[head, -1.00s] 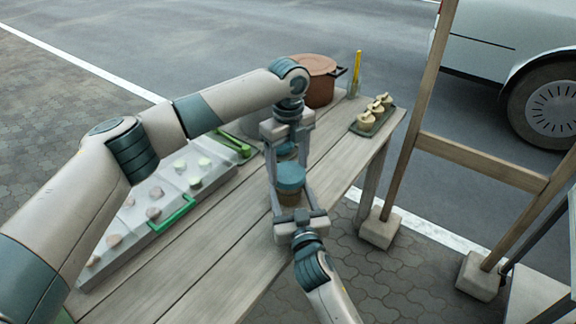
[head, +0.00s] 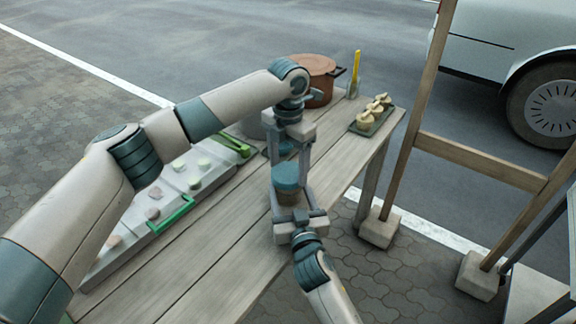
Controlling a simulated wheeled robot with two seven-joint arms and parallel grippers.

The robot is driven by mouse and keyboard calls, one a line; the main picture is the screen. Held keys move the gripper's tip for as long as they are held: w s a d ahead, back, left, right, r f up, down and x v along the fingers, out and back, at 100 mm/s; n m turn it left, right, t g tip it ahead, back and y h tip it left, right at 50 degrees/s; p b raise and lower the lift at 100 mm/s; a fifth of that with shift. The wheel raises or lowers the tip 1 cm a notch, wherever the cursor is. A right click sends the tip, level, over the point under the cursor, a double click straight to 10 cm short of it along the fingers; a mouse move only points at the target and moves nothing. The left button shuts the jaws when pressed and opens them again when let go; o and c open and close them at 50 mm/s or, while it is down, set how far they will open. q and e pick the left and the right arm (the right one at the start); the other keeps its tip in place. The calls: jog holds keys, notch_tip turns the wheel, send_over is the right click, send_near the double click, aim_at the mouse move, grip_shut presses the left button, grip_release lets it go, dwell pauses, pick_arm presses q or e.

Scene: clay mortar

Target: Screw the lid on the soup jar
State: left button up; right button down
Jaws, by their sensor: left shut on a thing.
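The blue-teal lid (head: 286,171) sits on top of the soup jar (head: 286,197) near the table's right edge, and looks level. My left gripper (head: 290,160) comes down from above, its fingers shut on the lid. My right gripper (head: 291,194) reaches in from the front, with its fingers on either side of the jar's body. The fingers hide much of the jar. The thread between lid and jar cannot be seen.
The wooden table (head: 215,262) has bare planks at the front. A white tray of food (head: 175,190) with green handles lies left. A brown pot (head: 314,68), a yellow-handled brush (head: 354,75) and a small tray (head: 366,128) stand at the back. A wooden frame (head: 480,160) stands right.

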pick_arm(q)
jog(key=o, duration=1)
jog(key=shift+r, duration=0.15)
jog(key=shift+r, duration=2.15)
